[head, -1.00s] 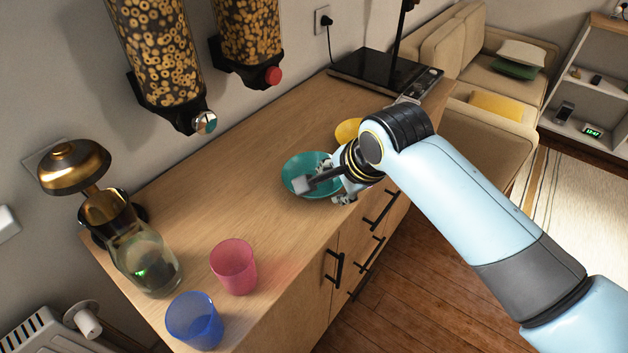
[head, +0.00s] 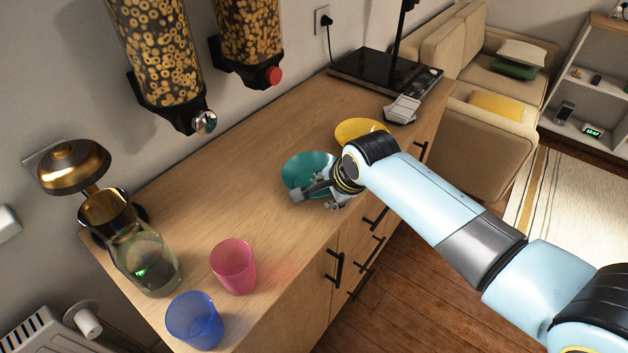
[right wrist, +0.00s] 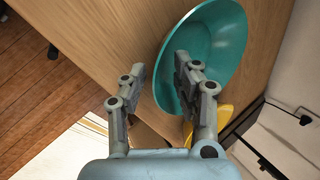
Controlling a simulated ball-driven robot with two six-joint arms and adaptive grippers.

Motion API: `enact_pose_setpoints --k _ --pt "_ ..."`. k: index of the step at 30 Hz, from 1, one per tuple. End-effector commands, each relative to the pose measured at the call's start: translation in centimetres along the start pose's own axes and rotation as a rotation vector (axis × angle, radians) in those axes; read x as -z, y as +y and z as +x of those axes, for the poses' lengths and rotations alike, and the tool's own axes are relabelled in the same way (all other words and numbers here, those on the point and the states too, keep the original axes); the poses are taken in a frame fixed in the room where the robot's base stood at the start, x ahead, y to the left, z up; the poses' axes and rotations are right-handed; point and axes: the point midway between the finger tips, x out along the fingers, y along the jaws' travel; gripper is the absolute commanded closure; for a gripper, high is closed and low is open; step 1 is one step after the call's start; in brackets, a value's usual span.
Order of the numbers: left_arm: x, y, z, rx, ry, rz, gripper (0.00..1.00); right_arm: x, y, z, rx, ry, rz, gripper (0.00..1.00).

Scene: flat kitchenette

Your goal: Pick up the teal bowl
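The teal bowl (head: 305,168) sits on the wooden counter, partly hidden by my right gripper. In the right wrist view the bowl (right wrist: 222,45) fills the upper middle. My right gripper (head: 316,201) is at the bowl's near side. In the right wrist view the gripper (right wrist: 158,68) is open, with one finger over the inside of the bowl and the other outside its rim. The rim shows between the fingers, with a gap to the outer finger. I cannot tell whether the inner finger touches the bowl. My left gripper is not in view.
A yellow bowl (head: 360,127) stands just behind my right wrist. Cereal dispensers (head: 165,60) hang above. The counter left of the teal bowl is clear.

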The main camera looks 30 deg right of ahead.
Motion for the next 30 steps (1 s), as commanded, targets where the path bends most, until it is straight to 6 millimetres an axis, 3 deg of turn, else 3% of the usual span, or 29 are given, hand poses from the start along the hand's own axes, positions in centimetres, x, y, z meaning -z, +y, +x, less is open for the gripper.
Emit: enact_pose_setpoints --k 1,6,30 --pt "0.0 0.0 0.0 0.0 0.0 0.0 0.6 -0.01 0.01 -0.01 0.0 0.0 0.0 0.78" --pt "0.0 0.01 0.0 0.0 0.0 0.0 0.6 -0.01 0.01 -0.01 0.0 0.0 0.0 1.0" --pt "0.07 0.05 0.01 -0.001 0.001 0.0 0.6 -0.01 -0.63 -0.85 0.004 0.0 0.0 1.0"
